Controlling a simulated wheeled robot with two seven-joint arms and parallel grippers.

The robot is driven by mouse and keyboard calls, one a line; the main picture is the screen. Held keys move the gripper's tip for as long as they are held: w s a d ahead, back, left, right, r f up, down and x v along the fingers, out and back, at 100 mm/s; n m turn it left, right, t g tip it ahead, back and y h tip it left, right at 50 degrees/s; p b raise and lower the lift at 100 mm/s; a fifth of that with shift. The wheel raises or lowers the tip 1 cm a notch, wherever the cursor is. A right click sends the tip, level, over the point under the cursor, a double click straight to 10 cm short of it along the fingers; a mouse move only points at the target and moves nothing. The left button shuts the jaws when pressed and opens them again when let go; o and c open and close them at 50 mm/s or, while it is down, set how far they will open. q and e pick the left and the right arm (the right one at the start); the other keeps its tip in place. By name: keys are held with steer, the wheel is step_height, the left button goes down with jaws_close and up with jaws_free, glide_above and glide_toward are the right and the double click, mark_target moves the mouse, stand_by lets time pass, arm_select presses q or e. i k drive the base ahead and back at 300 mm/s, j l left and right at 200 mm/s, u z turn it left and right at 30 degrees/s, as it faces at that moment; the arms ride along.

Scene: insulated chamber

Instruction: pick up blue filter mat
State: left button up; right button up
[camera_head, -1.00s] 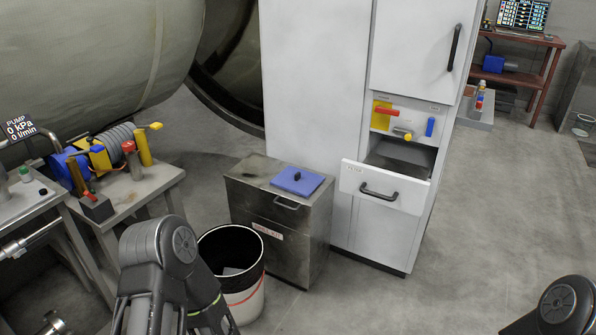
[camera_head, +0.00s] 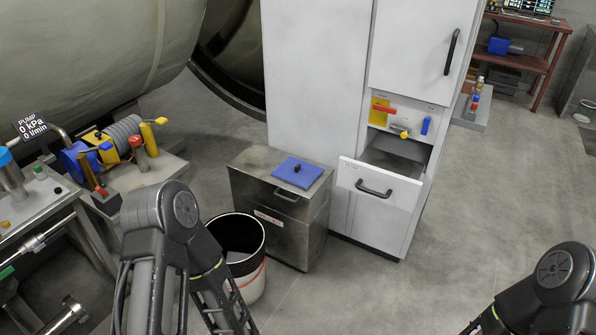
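The blue filter mat (camera_head: 297,173) is a flat blue square with a small black knob on top. It lies on the lid of the metal bin (camera_head: 260,162), near the lid's right side. My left arm shows at the lower left and my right arm at the lower right, both in front of and apart from the mat. Neither gripper's fingertips show in the head view. Nothing hides the mat.
A bucket (camera_head: 243,222) with a black rim stands in front of the metal bin. The white cabinet's open drawer (camera_head: 378,187) juts out right of the bin. A bench (camera_head: 152,170) with a pump stands at the left.

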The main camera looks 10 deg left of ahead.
mark_target(299, 173)
steer(key=i+l+u, duration=0.2)
steer(key=i+l, duration=0.2)
steer(key=l, duration=0.25)
steer(key=i+l, duration=0.2)
steer(key=l, duration=0.2)
steer(key=i+l+u, duration=0.15)
steer(key=l, duration=0.2)
steer(key=i+l+u, duration=0.1)
steer(key=l, duration=0.25)
steer(key=i+l+u, duration=0.1)
steer(key=i+l, duration=0.15)
steer(key=l, duration=0.15)
